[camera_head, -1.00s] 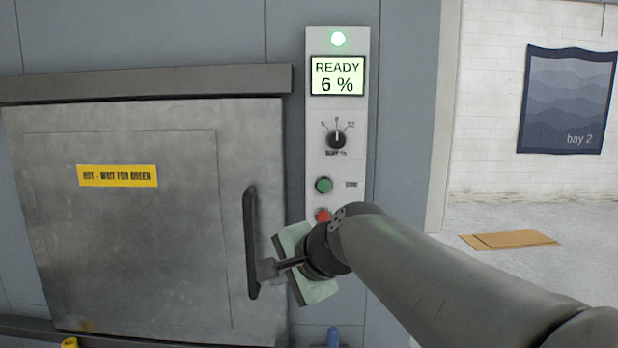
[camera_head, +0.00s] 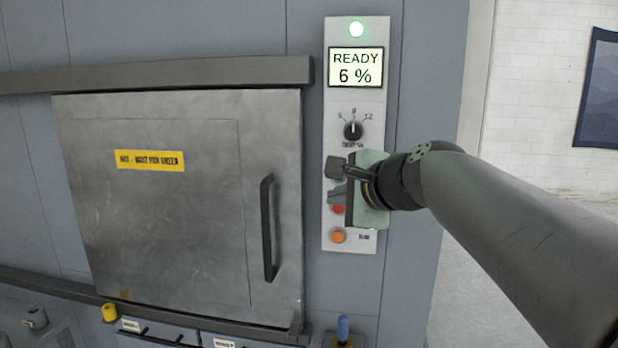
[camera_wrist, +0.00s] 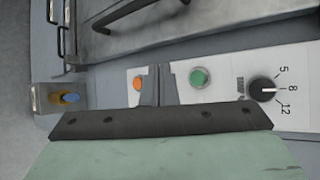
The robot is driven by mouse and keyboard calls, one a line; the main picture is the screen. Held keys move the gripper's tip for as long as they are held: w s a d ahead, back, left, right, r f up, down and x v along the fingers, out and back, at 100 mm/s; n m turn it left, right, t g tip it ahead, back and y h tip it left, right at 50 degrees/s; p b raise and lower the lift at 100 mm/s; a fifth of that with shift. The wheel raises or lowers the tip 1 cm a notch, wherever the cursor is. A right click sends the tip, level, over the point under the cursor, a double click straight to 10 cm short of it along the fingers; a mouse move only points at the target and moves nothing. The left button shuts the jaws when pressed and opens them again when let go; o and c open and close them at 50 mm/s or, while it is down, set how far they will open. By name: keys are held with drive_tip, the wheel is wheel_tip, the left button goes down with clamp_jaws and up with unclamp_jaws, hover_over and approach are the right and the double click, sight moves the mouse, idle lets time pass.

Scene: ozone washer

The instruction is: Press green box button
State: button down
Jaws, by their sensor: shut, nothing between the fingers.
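The green button (camera_wrist: 199,78) sits on the white control panel (camera_head: 369,110), beside the dial. A red button (camera_head: 338,209) shows partly below the gripper in the head view. I cannot tell whether the fingertips touch the panel.
A dial (camera_head: 353,131) is above the buttons. The steel door (camera_head: 170,220) with its black handle (camera_head: 268,228) is left of the panel. A blue-topped peg (camera_head: 343,328) stands below.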

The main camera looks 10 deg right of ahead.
drive_tip(key=w+d, duration=0.2)
drive_tip(key=w, duration=0.6)
drive_tip(key=shift+d, duration=0.4)
idle(1.6)
drive_tip(key=shift+w+d, duration=0.15)
drive_tip(key=shift+w, duration=0.15)
drive_tip(key=shift+w+d, duration=0.15)
drive_tip(key=shift+w, duration=0.3)
idle(0.8)
drive_tip(key=shift+s, duration=0.1)
drive_tip(key=shift+s+a, duration=0.3)
drive_tip(key=shift+s, duration=0.4)
drive_tip(key=shift+s, duration=0.1)
drive_tip(key=s, duration=0.1)
drive_tip(key=s+a, duration=0.1)
drive_tip(key=s, duration=0.2)
drive_tip(key=shift+s+a, duration=0.3)
